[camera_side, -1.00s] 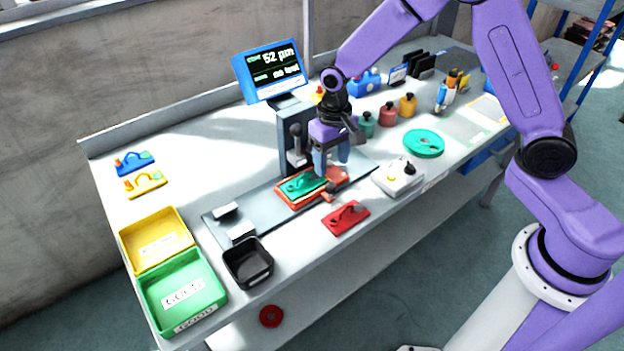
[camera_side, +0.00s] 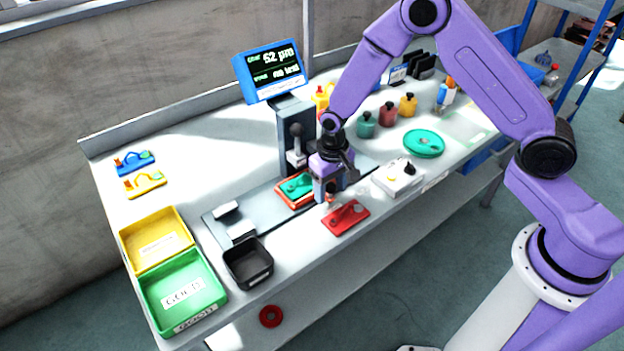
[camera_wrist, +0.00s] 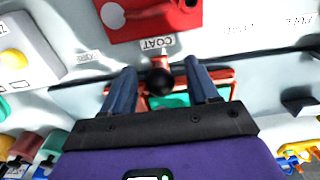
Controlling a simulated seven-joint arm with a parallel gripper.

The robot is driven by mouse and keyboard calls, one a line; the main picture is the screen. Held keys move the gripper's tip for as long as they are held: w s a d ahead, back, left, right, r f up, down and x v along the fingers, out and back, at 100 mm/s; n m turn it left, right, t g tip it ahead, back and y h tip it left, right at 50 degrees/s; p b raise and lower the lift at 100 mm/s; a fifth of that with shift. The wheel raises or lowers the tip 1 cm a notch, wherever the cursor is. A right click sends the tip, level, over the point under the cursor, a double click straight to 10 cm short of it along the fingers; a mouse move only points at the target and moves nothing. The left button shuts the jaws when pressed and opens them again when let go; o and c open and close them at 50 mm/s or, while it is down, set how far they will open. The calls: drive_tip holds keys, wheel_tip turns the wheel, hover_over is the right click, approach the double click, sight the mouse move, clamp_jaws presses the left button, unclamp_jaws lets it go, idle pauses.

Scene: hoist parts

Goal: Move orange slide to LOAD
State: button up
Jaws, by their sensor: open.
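The orange slide (camera_side: 293,206) sits on the grey rail at the foot of the dark post, with a green part (camera_side: 297,186) on top. My gripper hides its right end in the side view. In the wrist view its orange edge (camera_wrist: 234,82) shows beyond my fingers. My gripper (camera_side: 329,196) is low over the slide's near right end, open. In the wrist view my gripper (camera_wrist: 162,88) has a dark round knob (camera_wrist: 161,82) between its two blue fingers, with gaps on both sides. A small label (camera_wrist: 155,42) beyond it seems to read COAT. I cannot make out a LOAD mark.
A red part (camera_side: 346,217) lies just in front of my gripper. The post (camera_side: 294,135) and screen (camera_side: 270,70) rise behind. A black bin (camera_side: 248,263) is at the left front.

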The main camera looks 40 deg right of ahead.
drive_tip(key=c, duration=0.9)
drive_tip(key=shift+o, duration=0.3)
drive_tip(key=shift+a, duration=5)
drive_tip(key=o, duration=0.8)
drive_tip(key=shift+c, duration=0.2)
wheel_tip(320, 180, up, 9)
